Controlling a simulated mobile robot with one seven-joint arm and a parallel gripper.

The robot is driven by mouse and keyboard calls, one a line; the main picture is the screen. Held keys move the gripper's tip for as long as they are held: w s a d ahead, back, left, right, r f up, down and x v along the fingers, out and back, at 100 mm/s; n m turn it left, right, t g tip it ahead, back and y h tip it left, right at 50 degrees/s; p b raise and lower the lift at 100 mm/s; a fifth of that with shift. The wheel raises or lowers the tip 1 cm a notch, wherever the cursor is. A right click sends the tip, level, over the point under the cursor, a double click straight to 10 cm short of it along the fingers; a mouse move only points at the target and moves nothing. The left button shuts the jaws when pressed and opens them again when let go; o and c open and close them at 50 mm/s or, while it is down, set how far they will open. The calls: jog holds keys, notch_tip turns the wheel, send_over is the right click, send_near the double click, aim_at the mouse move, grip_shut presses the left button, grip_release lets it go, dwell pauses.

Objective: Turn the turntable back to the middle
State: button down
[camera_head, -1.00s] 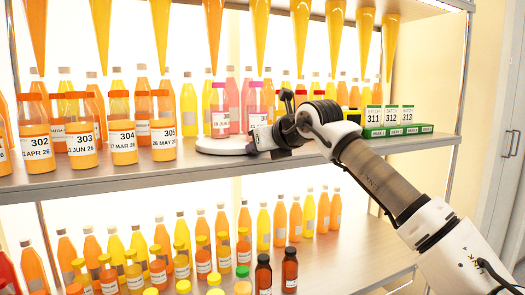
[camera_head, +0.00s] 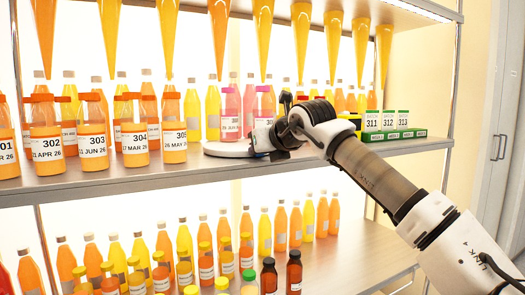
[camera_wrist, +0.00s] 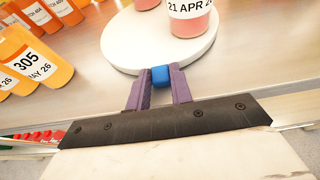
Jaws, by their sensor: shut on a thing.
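The white round turntable (camera_head: 224,149) lies on the upper shelf near the middle of the body camera view. It fills the top of the wrist view (camera_wrist: 122,48). A blue knob (camera_wrist: 161,77) sits at its near rim. My gripper (camera_wrist: 160,72) has its two purple fingers shut around this knob. In the body camera view my gripper (camera_head: 264,148) is at the turntable's right side, and the knob is hidden there. A pink-red bottle (camera_wrist: 190,24) labelled "21 APR" stands on the disc. Pink bottles (camera_head: 230,112) show at the turntable in the body camera view.
Orange bottles labelled 302 to 305 (camera_head: 173,140) stand left of the turntable. Green-based sample boxes 311 to 313 (camera_head: 388,125) stand to the right, behind my arm. Yellow-orange cones (camera_head: 263,30) hang above. Many bottles (camera_head: 205,262) fill the lower shelf.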

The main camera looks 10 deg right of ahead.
dwell(0.3)
jog(key=c, duration=1.2)
grip_release()
jog(key=shift+c, duration=0.2)
jog(key=b+v, duration=0.1)
jog(key=v, duration=1.3)
jog(key=shift+f, duration=0.1)
